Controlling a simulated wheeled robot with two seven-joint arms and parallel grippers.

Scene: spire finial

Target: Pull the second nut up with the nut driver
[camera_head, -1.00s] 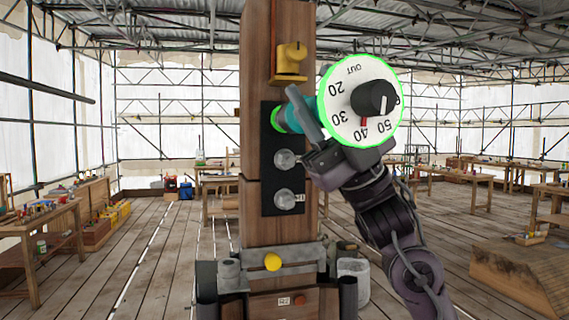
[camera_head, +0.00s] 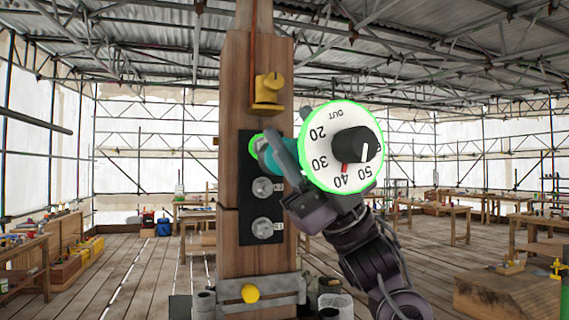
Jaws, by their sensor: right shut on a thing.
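The nut driver has a teal body (camera_head: 283,157) and a large white dial (camera_head: 318,178) with a green rim, a black knob and a red mark near 40. My right gripper (camera_head: 279,160) is shut around its teal body. The driver's green-ringed head is at the top of the black plate (camera_head: 245,200) on the wooden post (camera_head: 228,120), covering what is there. Two silver nuts show below it, a middle one (camera_head: 262,188) and a lower one (camera_head: 262,228). I cannot tell whether the driver touches a nut. My left gripper is not in view.
A yellow fitting (camera_head: 267,92) sits on the post above the plate. A grey clamp with a yellow knob (camera_head: 250,294) crosses the post low down. Workbenches line both sides, with open plank floor between.

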